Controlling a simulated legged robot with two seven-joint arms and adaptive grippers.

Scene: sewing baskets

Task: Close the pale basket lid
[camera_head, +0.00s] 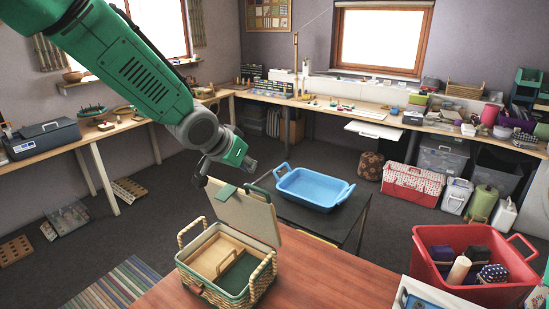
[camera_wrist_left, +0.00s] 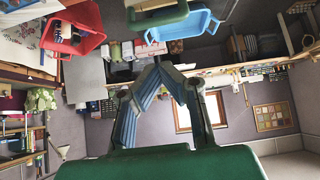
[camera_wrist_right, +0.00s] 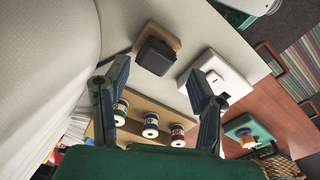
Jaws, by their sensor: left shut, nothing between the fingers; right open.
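The pale wicker basket (camera_head: 252,286) stands on the reddish wooden table, with a green rim and a tan and green inside. Its pale lid (camera_head: 247,213) is open, standing up at the back of the basket and leaning backward, with green trim. My left gripper (camera_head: 222,166) is above the lid's upper edge in the head view; I cannot tell whether it touches. In the left wrist view its fingertips (camera_wrist_left: 161,65) meet with nothing between them. My right gripper (camera_wrist_right: 158,76) is open and empty in its wrist view and is outside the head view.
A blue tub (camera_head: 315,188) stands on a dark table behind the basket. A red bin (camera_head: 425,262) with several items stands at the right. The right wrist view shows thread spools (camera_wrist_right: 150,126), a black block (camera_wrist_right: 154,56) and a white box (camera_wrist_right: 222,75).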

